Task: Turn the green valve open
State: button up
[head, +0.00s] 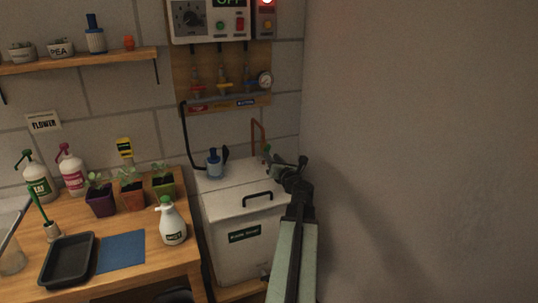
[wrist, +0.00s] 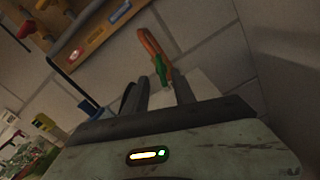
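The green valve handle (wrist: 161,68) sits at the lower end of a bent copper pipe (wrist: 150,42) on the wall. In the head view the green valve (head: 267,150) is a small spot beside the copper pipe (head: 257,124), above the back of the white bin, partly hidden by my gripper (head: 284,166). In the wrist view my gripper (wrist: 161,88) is open, with a gap between its two dark fingers. The green handle shows in line with this gap, near the fingertips. I cannot tell whether a finger touches it.
A white lidded bin (head: 232,245) with a black handle stands below my arm. A wooden panel (head: 222,104) with several coloured valves and a gauge is to the left. A plain wall (head: 430,150) is close on the right. A bench with pots and bottles is at left.

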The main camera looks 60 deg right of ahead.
jog(key=x, duration=0.4)
jog(key=shift+d, duration=0.15)
grip_shut()
jog(key=n, duration=0.4)
jog(key=shift+w+n, duration=0.1)
jog(key=shift+n, duration=0.2)
grip_release()
